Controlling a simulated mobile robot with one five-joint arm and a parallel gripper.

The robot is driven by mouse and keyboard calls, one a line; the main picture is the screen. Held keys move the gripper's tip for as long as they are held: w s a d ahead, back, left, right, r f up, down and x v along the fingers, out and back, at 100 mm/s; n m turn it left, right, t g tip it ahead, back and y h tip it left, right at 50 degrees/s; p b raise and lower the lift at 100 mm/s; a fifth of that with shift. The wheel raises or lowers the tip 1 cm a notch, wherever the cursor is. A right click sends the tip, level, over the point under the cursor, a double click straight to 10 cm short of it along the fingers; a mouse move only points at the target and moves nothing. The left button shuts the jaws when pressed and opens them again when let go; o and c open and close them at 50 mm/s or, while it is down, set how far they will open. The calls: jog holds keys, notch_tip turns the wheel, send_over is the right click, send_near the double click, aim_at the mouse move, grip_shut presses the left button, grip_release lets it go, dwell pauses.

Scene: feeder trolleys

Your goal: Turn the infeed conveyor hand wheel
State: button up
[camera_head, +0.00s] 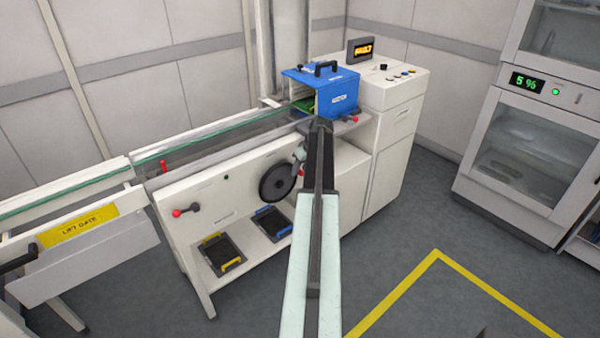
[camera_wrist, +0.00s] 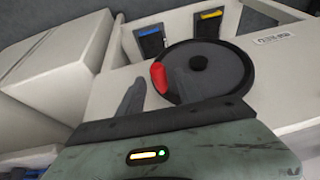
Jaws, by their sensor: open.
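The hand wheel (camera_head: 276,184) is a dark disc on the white front panel of the conveyor. In the wrist view the wheel (camera_wrist: 225,70) fills the upper middle, with a black hub and a red handle (camera_wrist: 159,77) at its left edge. My gripper (camera_wrist: 157,84) is open, its two grey fingers apart. The red handle shows between the fingertips; I cannot tell whether they touch it. In the head view my gripper (camera_head: 299,156) is at the wheel's upper right edge, and my arm hides what lies right behind it.
A blue box (camera_head: 328,92) with a black handle stands on the conveyor's end, above the wheel. Below lie a blue-marked tray (camera_head: 272,222) and a yellow-marked tray (camera_head: 222,254) on a shelf. A red-knobbed lever (camera_head: 185,211) is left. Floor at right is clear.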

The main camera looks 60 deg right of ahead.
grip_shut()
jog(key=shift+a, duration=0.1)
dwell(1.2)
